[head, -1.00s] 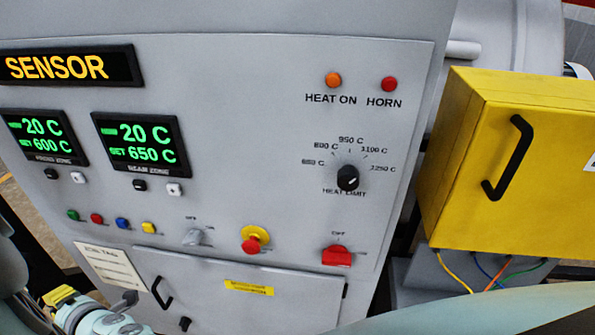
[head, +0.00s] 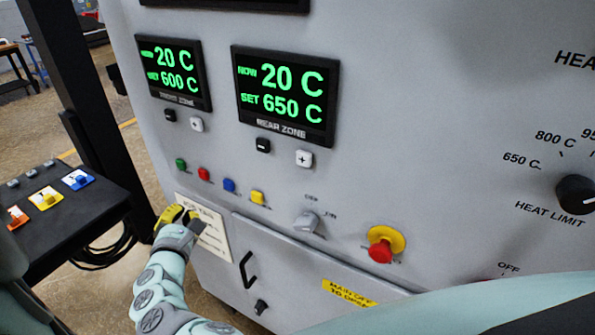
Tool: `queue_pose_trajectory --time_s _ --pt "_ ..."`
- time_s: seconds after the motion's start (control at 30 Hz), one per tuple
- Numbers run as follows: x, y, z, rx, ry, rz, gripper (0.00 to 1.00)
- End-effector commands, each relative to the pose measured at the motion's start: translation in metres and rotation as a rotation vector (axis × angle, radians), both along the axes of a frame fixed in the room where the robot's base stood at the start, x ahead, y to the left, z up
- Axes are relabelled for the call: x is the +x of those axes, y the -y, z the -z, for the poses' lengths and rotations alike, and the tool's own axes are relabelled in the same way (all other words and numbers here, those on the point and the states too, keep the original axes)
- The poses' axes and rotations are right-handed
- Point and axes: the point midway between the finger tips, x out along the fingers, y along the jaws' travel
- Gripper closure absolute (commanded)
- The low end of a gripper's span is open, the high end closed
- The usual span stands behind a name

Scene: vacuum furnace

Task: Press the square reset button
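The furnace panel has a row of small coloured buttons below the displays: green (head: 181,164), red (head: 204,174), blue (head: 229,185) and yellow (head: 257,198). Their labels are too small to read, so I cannot tell which is the reset button. My gripper (head: 178,214), with yellow tips, is below and left of the row, in front of the white tag plate (head: 215,243). Its fingers are small and seen from behind, so their opening is unclear. I see no contact with any button.
A grey switch (head: 307,222), a red emergency knob (head: 381,250) on yellow and a black dial (head: 577,194) stick out to the right. A cabinet door with a black handle (head: 248,269) is below. A dark console (head: 75,215) stands left.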

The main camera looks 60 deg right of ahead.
Motion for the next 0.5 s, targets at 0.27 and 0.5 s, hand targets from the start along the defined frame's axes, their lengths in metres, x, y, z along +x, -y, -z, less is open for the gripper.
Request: queue_pose_trajectory --time_s 0.27,0.5 --pt "0.001 0.003 0.0 0.002 0.001 -0.002 1.0" --pt "0.003 0.03 0.0 0.0 0.003 0.003 1.0"
